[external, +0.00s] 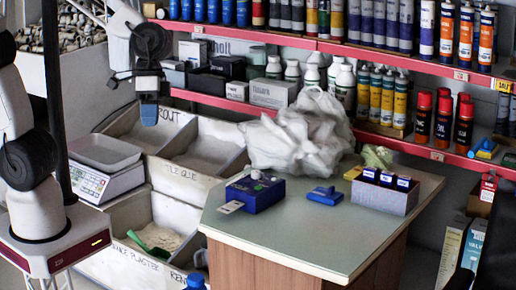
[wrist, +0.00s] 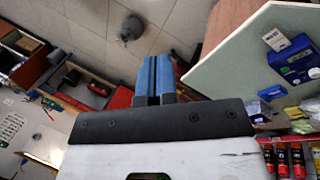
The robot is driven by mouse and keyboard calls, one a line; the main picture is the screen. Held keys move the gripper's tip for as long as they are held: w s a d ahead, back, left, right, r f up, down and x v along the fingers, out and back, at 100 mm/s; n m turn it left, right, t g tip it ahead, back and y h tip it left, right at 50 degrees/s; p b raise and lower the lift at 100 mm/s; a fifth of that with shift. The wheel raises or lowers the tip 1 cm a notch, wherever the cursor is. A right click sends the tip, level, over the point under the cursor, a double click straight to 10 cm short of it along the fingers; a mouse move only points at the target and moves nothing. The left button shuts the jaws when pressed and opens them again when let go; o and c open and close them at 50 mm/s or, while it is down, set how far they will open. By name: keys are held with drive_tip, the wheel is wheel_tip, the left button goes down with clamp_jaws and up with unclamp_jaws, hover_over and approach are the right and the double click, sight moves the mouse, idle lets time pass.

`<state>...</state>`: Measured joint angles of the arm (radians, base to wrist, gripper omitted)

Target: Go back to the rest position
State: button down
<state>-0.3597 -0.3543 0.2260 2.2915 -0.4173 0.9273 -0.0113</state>
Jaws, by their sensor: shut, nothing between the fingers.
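My gripper (external: 149,114) hangs in the upper left of the external view, in front of the shelves and above the grout bins. Its blue fingers point down and are together with nothing between them. In the wrist view my gripper (wrist: 156,68) also shows its two blue fingers side by side, over the tiled floor. It is apart from the counter (external: 290,235), which stands to its right in the external view. No object of the task is named.
On the counter are a blue box (external: 255,193), a blue flat item (external: 325,196), a bunch of white plastic bags (external: 300,135) and a box with blue-topped packs (external: 384,192). A scale (external: 105,170) stands left of the bins (external: 200,150). Shelves of bottles line the back.

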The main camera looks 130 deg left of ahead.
drive_tip(key=s+d+r+m+y, duration=0.3)
drive_tip(key=s+d+m, duration=0.4)
drive_tip(key=s+d, duration=0.3)
drive_tip(key=shift+s+d, duration=0.4)
drive_tip(key=shift+s, duration=1.85)
